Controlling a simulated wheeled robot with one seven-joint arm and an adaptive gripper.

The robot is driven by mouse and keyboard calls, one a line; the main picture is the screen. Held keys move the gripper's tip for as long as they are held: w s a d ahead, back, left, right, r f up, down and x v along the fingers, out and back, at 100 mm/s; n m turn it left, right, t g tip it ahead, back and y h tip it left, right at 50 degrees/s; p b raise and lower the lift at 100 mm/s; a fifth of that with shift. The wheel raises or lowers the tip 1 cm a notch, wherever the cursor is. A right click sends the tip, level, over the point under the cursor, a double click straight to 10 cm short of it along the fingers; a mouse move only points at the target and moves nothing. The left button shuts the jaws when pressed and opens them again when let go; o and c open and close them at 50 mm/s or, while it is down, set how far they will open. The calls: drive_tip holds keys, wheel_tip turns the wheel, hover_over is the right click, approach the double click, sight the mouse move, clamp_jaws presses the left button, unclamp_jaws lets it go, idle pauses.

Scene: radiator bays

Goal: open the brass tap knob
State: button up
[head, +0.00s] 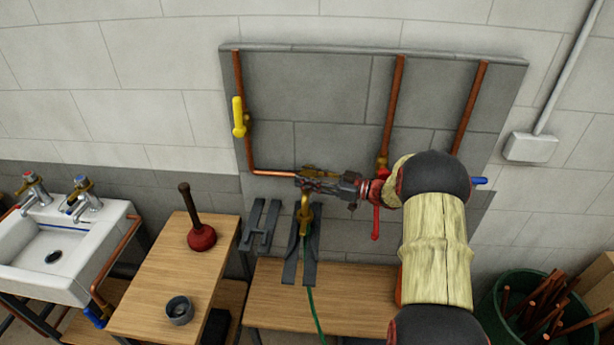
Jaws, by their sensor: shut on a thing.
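The brass tap (305,212) hangs at the end of the copper pipe low on the grey wall panel, with a green hose running down from it. My gripper (307,184) reaches in from the right and is shut at the top of the tap, on its knob. The fingers cover most of the knob, so I cannot tell how far it is turned. Some brass (320,171) shows just behind the fingers.
A yellow lever (238,117) is on the left pipe. A red lever (376,220) hangs close below my wrist, and a blue handle (480,181) shows right of my arm. A plunger (201,235) and grey cup (179,310) stand on the left bench.

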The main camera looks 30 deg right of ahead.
drive_tip(key=shift+w+r, duration=0.1)
drive_tip(key=shift+r, duration=0.1)
drive_tip(key=o, duration=1.1)
drive_tip(key=shift+f, duration=0.1)
drive_tip(key=shift+o, duration=0.4)
drive_tip(key=v, duration=1.2)
